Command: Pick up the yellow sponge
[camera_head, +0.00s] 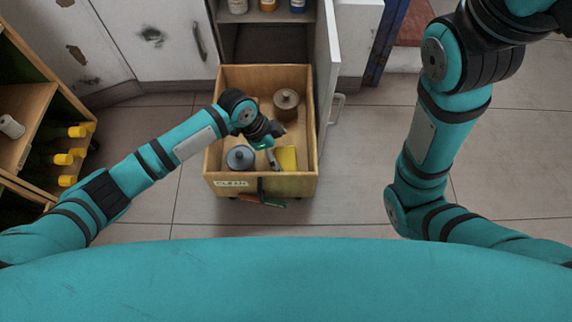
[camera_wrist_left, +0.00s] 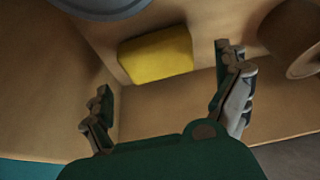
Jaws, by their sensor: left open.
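The yellow sponge (camera_head: 286,158) lies inside the wooden crate (camera_head: 262,184), near its right wall, in the head view. It also shows in the left wrist view (camera_wrist_left: 156,54), beyond and between the spread fingers. My left gripper (camera_head: 268,150) reaches into the crate from the left, just left of the sponge. In the left wrist view its fingers (camera_wrist_left: 160,92) are apart with nothing between them, and the sponge is clear of them. My right arm is at the right of the head view, but its gripper is outside the picture.
A blue-grey round object (camera_head: 240,158) and a brown round object (camera_head: 286,104) stand in the crate. An open white cabinet door (camera_head: 328,70) stands at its right. A wooden shelf (camera_head: 30,100) with yellow-capped items is at left. Floor is clear right of the crate.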

